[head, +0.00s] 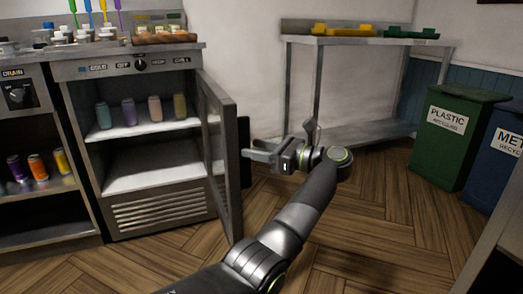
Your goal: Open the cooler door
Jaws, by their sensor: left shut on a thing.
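The cooler (160,67) stands at the left under the counter. Its door (216,150) is swung well out to the right, hinged on the right side, so the inside shows. Several cans, among them a purple can (129,111), stand on its upper shelf, and the lower shelf (150,172) looks empty. The door's dark handle (244,150) is on the outer face of the door. My left gripper (252,152) is shut on the handle from the right. The exact finger contact is partly hidden. My right gripper is not in view.
A steel table (360,42) with yellow and green trays stands against the back wall. A green plastic bin (447,150) and a blue metal bin (505,165) stand at the right. An open shelf with cans (39,168) is at the far left. Wooden floor is clear in the middle.

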